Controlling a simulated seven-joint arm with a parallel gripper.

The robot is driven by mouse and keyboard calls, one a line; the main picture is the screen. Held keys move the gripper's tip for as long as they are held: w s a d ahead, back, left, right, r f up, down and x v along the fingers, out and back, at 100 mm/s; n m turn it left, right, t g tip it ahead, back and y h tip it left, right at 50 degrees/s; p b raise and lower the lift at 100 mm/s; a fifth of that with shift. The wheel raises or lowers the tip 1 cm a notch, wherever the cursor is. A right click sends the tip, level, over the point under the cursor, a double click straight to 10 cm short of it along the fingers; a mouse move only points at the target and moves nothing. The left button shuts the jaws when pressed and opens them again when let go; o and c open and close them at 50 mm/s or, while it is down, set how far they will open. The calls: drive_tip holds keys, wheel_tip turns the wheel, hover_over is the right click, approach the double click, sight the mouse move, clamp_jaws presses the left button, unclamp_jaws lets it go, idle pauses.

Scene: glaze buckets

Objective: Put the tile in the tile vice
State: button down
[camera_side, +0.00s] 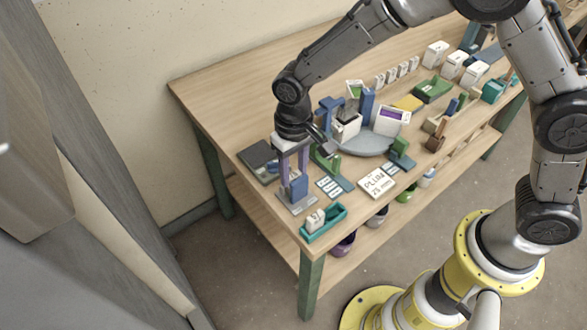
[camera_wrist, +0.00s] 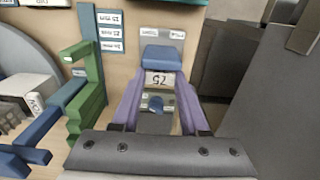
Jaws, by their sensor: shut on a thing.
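My gripper (camera_side: 293,178) points down at the near left of the table, its two purple fingers low over the blue block and grey base of what looks like the tile vice (camera_side: 298,188). In the wrist view my gripper (camera_wrist: 160,88) is shut on a small pale piece marked "75", which I take for the tile (camera_wrist: 158,79). The tile is between the fingertips, right by the blue block of the vice (camera_wrist: 162,57). I cannot tell whether the tile is seated in it. In the side view the tile is not clear behind the fingers and block.
A green upright stand (camera_wrist: 92,85) is close beside my gripper. A teal tray (camera_side: 323,224) lies at the near corner, and a dark flat device (camera_side: 258,160) on the left. A "PLUM" card (camera_side: 377,182) and a grey round plate (camera_side: 362,142) are to the right.

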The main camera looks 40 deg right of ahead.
drive_tip(key=shift+f, duration=0.3)
idle(0.4)
drive_tip(key=shift+c, duration=1.7)
unclamp_jaws()
drive_tip(key=shift+r, duration=3.55)
